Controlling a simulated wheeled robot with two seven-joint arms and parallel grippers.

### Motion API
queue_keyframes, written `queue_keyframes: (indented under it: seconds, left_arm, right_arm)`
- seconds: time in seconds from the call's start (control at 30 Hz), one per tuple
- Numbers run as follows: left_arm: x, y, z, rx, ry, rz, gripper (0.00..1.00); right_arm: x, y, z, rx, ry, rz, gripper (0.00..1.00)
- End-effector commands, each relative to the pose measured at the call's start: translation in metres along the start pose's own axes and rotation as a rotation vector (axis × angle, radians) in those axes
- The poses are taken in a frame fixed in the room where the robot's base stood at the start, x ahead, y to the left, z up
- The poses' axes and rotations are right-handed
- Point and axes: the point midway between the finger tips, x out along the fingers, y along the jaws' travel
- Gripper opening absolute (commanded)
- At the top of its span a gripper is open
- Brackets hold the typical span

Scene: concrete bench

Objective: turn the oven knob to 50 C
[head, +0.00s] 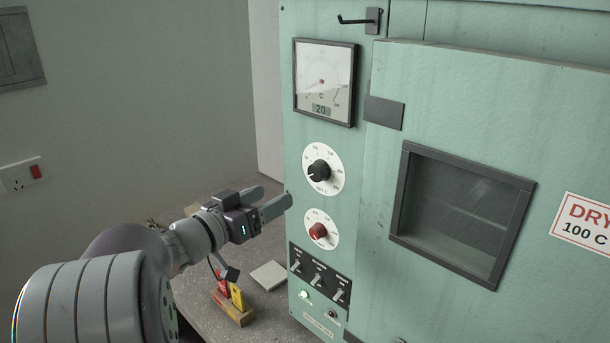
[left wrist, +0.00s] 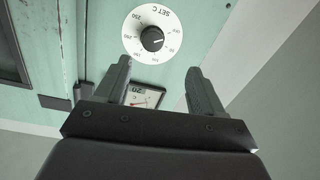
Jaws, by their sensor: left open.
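The oven knob (head: 319,171) is black, on a white round dial on the green oven's front panel. In the left wrist view the knob (left wrist: 151,38) sits on its dial marked SET C, upside down, with its pale pointer line toward the right; the number at it is too small to read surely. My left gripper (head: 275,197) is open and empty, below and left of the knob in the head view and apart from it. Its two fingers (left wrist: 160,84) show in the left wrist view, the dial beyond them. My right gripper is not in view.
Above the knob is a square gauge (head: 325,82) reading 20. Below it are a red knob (head: 319,230) and a switch panel (head: 319,278). A hook (head: 360,19) juts out at the top. A wooden block with coloured pieces (head: 232,307) and a pale square (head: 269,275) lie on the bench.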

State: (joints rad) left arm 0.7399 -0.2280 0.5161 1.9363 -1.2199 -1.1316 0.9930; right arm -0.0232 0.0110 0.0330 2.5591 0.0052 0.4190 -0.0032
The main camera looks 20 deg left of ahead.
Motion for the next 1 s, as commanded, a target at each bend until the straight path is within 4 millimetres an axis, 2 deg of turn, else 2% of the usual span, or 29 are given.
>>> queue_keyframes:
  seconds: [0.17,0.4,0.6,0.73,0.97,1.0]
  left_arm:
    - [0.021,0.004,-0.004,-0.048,0.009,0.017,0.68]
    - [0.083,0.005,-0.005,-0.047,0.009,0.016,0.68]
    - [0.118,0.004,-0.004,-0.045,0.01,0.013,0.68]
    - [0.126,0.004,-0.003,-0.044,0.01,0.011,0.68]
    - [0.127,0.004,-0.003,-0.044,0.01,0.01,0.68]
    - [0.127,0.004,-0.003,-0.044,0.01,0.01,0.59]
  right_arm:
    - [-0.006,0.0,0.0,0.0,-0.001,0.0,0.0]
    - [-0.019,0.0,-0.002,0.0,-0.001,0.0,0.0]
    - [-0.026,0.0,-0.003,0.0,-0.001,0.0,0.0]
    - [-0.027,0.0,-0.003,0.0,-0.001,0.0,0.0]
    - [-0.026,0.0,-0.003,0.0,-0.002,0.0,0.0]
    - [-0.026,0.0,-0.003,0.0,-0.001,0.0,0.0]
